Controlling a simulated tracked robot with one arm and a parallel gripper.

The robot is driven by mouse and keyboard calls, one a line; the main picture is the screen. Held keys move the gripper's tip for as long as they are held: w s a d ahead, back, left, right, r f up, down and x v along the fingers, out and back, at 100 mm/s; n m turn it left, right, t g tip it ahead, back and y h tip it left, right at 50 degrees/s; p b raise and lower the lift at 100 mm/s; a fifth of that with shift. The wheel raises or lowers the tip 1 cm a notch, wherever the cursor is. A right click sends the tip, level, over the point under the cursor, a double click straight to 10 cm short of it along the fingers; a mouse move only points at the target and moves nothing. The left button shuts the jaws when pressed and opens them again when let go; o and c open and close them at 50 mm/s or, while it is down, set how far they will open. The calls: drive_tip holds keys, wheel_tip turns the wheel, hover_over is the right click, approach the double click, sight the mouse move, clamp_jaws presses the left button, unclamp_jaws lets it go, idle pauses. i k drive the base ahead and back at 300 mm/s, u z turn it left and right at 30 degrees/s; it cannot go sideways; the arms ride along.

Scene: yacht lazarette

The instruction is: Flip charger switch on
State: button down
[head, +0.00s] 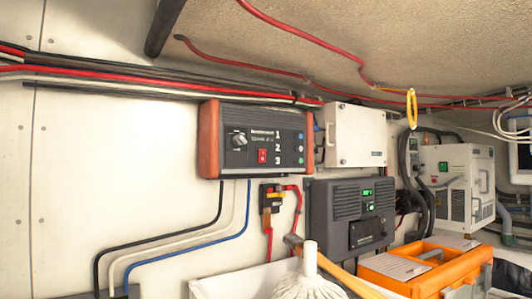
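A dark grey box with red-orange end caps (250,140) is fixed to the white wall at the middle. Its face has a round knob (238,140), a small red switch (262,156), the numbers 1, 2 and 3, and coloured round parts at the right. I cannot read the switch's position. A black unit with a lit green display (351,215) is mounted below and to the right. No label clearly shows which unit is the charger. My gripper is not in view.
An orange toolbox (430,270) is at the lower right, beside a white machine with a green switch (458,185). Cables run along the wall; a yellow loop (411,108) hangs at the upper right.

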sight(262, 152)
drive_tip(key=u, duration=0.05)
drive_tip(key=i, duration=0.9)
drive_tip(key=z, duration=0.1)
